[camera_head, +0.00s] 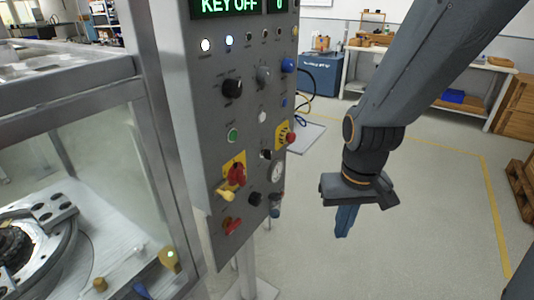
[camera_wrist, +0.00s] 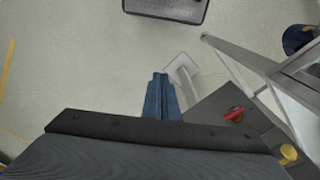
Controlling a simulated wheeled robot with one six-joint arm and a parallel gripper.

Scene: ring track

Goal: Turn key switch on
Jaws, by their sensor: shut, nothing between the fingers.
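The grey control panel (camera_head: 215,130) stands left of centre in the head view, and its green display (camera_head: 230,6) reads KEY OFF. It carries several knobs, buttons and lights. A red handle (camera_head: 237,174) sits on a yellow plate, with a yellow knob (camera_head: 225,194) just below it. A red lever (camera_head: 233,226) is near the panel's lower edge. I cannot tell for certain which control is the key switch. My gripper (camera_head: 342,222) is shut and empty, pointing down to the right of the panel, apart from it. In the wrist view its blue fingers (camera_wrist: 160,80) are together.
A glass-sided metal machine enclosure (camera_head: 70,80) stands left of the panel. The panel's post base (camera_head: 250,288) is on the floor. A workbench (camera_head: 420,62) and a blue cabinet (camera_head: 318,75) are at the back. The floor right of the panel is open.

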